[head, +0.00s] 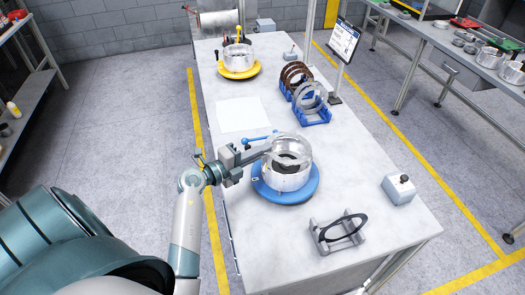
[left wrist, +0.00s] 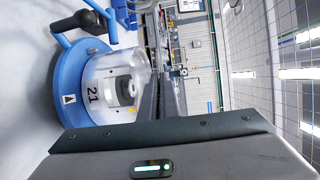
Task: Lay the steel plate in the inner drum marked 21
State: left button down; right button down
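The drum marked 21 (head: 283,181) stands upright on a round blue base (head: 270,193); its upper part looks clear and shiny. It also shows, lying sideways, in the left wrist view (left wrist: 94,94). My left gripper (head: 270,148) reaches from the left to the drum's upper rim, its fingers roughly level. In the left wrist view its dark fingers (left wrist: 161,95) run close together in front of the drum's mouth. I cannot tell whether a thin steel plate is between them. A grey steel ring plate (head: 311,98) stands in the blue rack. My right gripper is not in view.
The blue rack (head: 312,121) also holds brown rings (head: 295,74). A black ring (head: 342,229) sits in a grey stand near the front. A second drum (head: 238,57) on a yellow base stands behind. A grey button box (head: 398,189) is at the right. A white sheet (head: 242,114) lies flat.

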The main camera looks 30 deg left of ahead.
aim_at(262, 166)
pick_arm(q)
jog(key=shift+f+b, duration=1.1)
jog(key=shift+s+f+b, duration=0.1)
jog(key=shift+f+b, duration=1)
jog(key=shift+f, duration=1.3)
